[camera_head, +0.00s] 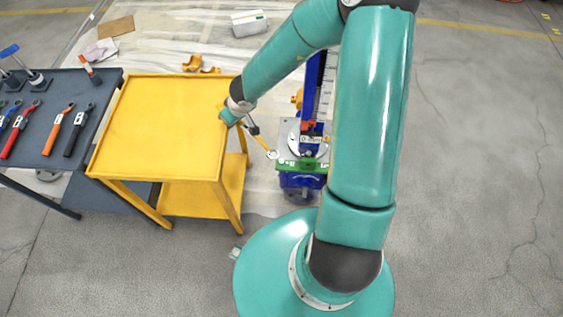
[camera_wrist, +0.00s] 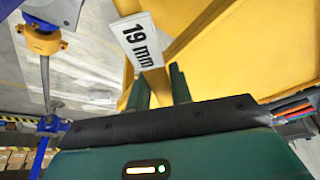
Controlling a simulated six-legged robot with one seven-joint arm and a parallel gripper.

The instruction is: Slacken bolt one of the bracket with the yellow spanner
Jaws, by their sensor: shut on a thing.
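The yellow spanner (camera_head: 262,143) is in my gripper (camera_head: 252,129), slanting down to the right in the head view. Its pale ring end (camera_head: 272,155) is just left of the green bracket (camera_head: 300,164), apparently apart from it. The bracket sits low on the front of the blue jack (camera_head: 301,182). Its bolts are too small to tell apart. In the wrist view, my gripper's two dark green fingers (camera_wrist: 160,84) are close together behind a white "19 mm" tag (camera_wrist: 137,41). Most of the spanner is hard to separate from the yellow background there.
A yellow table (camera_head: 165,115) stands left of the jack, with my wrist over its right edge. A dark bench (camera_head: 85,145) at far left holds several spanners, including red (camera_head: 20,130) and orange (camera_head: 57,130) ones. The floor to the right is clear.

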